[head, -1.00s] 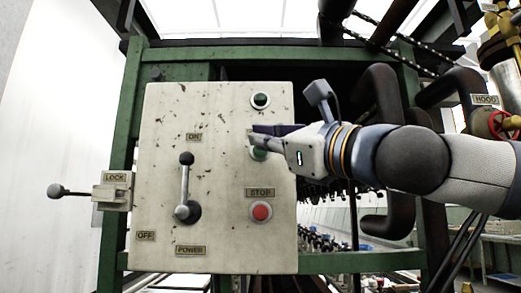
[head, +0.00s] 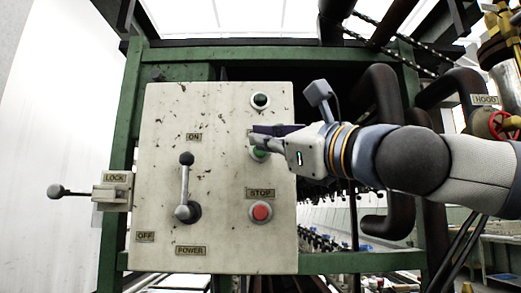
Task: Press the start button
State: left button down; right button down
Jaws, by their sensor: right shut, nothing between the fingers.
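A worn cream control panel (head: 160,120) faces me. A green button (head: 259,155) shows partly below my right gripper (head: 254,136), which hides its upper part and most of the label above it. My right gripper reaches in from the right with its fingers shut and empty, in front of that button. I cannot tell whether the fingertips touch it. The red button (head: 260,211) sits lower, under a STOP label (head: 260,193). A dark green round fitting (head: 261,100) sits above. My left gripper is not in view.
The power lever (head: 185,185) stands upright, its knob toward the ON label. A lock lever (head: 70,192) sticks out from the panel's left side. Green frame beams (head: 360,262) surround the panel. Dark pipes (head: 382,100) and a red valve wheel (head: 503,124) lie at right.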

jog(key=shift+w, duration=0.15)
jog(key=shift+w, duration=0.3)
jog(key=shift+w, duration=0.45)
dwell(0.6)
dwell(0.3)
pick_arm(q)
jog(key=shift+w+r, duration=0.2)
pick_arm(e)
jog(key=shift+s, duration=0.85)
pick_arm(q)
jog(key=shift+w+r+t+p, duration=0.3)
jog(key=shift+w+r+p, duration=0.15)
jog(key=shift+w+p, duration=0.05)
pick_arm(e)
jog(key=s, duration=0.5)
